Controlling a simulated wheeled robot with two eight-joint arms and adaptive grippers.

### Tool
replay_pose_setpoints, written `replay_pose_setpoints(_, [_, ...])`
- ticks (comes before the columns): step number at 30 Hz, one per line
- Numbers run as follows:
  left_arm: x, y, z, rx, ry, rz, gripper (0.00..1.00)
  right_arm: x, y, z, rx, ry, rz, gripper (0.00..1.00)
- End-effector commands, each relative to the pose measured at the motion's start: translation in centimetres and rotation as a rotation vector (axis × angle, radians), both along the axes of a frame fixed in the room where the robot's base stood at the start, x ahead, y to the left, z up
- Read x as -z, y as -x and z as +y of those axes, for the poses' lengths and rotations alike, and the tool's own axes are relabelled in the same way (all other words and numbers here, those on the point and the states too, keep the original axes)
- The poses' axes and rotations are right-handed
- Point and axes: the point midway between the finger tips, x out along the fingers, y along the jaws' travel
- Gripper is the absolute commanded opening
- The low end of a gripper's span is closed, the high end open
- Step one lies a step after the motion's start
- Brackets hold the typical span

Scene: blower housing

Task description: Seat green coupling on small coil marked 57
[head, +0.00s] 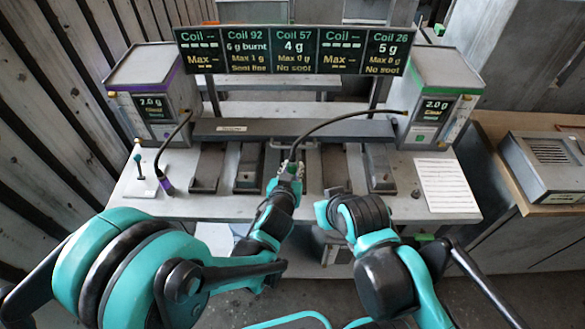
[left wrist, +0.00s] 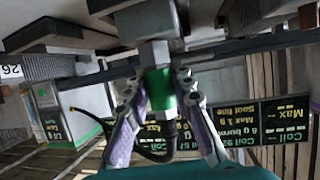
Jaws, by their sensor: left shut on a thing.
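The green coupling (left wrist: 160,88) is between the two fingers of my left gripper (left wrist: 160,105), which is shut on it. In the head view my left gripper (head: 290,172) is at the middle of the bench, with a black hose (head: 345,121) arching from it to the right-hand unit. In the left wrist view the coupling's far end meets or nearly meets a grey square block (left wrist: 153,54); I cannot tell whether it is seated. The sign's middle panel (head: 294,50) reads Coil 57, 4 g. The coil below it is mostly hidden by my gripper. My right gripper's fingers do not show.
Dark coil blocks stand left (head: 249,168) and right (head: 378,168) of the middle. The right unit (head: 430,92) has a green mark. A paper sheet (head: 447,185) lies at the bench's right.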

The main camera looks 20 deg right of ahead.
Motion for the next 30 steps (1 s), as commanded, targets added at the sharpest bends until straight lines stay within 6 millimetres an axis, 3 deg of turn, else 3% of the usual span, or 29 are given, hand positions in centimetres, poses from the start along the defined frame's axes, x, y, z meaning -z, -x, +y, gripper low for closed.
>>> replay_pose_setpoints(2, [0.3,0.0,0.0,0.000,0.000,0.000,0.00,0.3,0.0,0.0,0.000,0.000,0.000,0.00])
replay_pose_setpoints(3, [0.2,0.0,0.0,0.000,0.000,0.000,0.31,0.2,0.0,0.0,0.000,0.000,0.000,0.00])
replay_pose_setpoints(5, [0.1,0.0,0.0,0.000,0.000,0.000,0.47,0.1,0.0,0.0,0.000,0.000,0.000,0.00])
replay_pose_setpoints(17, [-0.1,0.5,0.2,0.000,0.000,0.000,0.47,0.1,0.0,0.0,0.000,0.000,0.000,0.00])
replay_pose_setpoints(30, [-3.1,7.3,3.4,0.002,0.000,0.000,0.47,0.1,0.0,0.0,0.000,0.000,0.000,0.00])
